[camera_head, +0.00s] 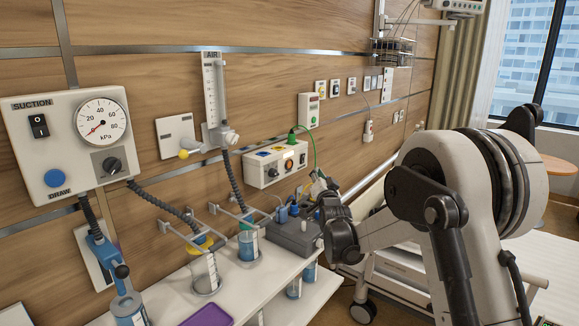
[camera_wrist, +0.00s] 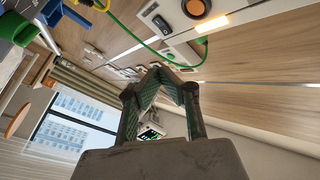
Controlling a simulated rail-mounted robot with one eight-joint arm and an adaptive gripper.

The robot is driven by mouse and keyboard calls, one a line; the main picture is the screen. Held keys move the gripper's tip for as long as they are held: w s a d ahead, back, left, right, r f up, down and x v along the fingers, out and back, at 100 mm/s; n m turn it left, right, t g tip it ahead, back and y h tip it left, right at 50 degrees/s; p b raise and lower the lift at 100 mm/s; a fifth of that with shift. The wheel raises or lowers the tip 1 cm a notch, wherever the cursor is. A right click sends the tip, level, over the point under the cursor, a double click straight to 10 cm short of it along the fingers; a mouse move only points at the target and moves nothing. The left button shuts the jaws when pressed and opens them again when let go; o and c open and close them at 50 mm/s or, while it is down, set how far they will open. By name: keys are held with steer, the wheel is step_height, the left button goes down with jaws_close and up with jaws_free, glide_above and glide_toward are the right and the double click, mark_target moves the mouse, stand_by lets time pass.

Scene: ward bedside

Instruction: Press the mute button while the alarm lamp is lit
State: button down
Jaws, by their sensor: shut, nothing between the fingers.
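A white control box (camera_head: 258,173) is on the wood wall, with a round orange part (camera_head: 289,165) in a dark ring on its front. The wrist view shows this orange round part (camera_wrist: 196,8) at the top edge, partly cut off. Beside it a bar-shaped lamp (camera_wrist: 212,24) glows orange-white, so it looks lit. A rocker switch (camera_wrist: 161,23) is on the same face. I cannot read which part is marked mute. My gripper (camera_wrist: 166,72) is shut and empty, its fingertips together, apart from the box. In the head view my gripper (camera_head: 322,188) is below and right of it.
A green cable (camera_head: 312,145) hangs close to the box's right side. A grey block with blue items (camera_head: 294,235) and canisters (camera_head: 205,272) stand on the white shelf (camera_head: 262,283) below. A suction panel (camera_head: 70,140) is at left. A flowmeter (camera_head: 213,95) stands up the wall.

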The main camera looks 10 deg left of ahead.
mark_target(293, 162)
steer(key=shift+w+a+p, duration=0.1)
steer(key=shift+w+a, duration=0.65)
steer(key=shift+a, duration=0.5)
steer(key=shift+w+a+p, duration=0.15)
steer(key=shift+w+a, duration=0.55)
steer(key=shift+a, duration=0.55)
steer(key=shift+w+a+p, duration=0.1)
steer(key=shift+w+a, duration=0.65)
steer(key=shift+a, duration=0.5)
steer(key=shift+w+a, duration=0.2)
steer(key=shift+a, duration=0.15)
steer(key=shift+w+a+b, duration=0.2)
steer(key=shift+a+b, duration=0.1)
steer(key=shift+b, duration=0.05)
steer(key=shift+s+d, duration=0.1)
steer(key=shift+d, duration=0.05)
steer(key=shift+s+d, duration=0.3)
steer(key=shift+d, duration=0.2)
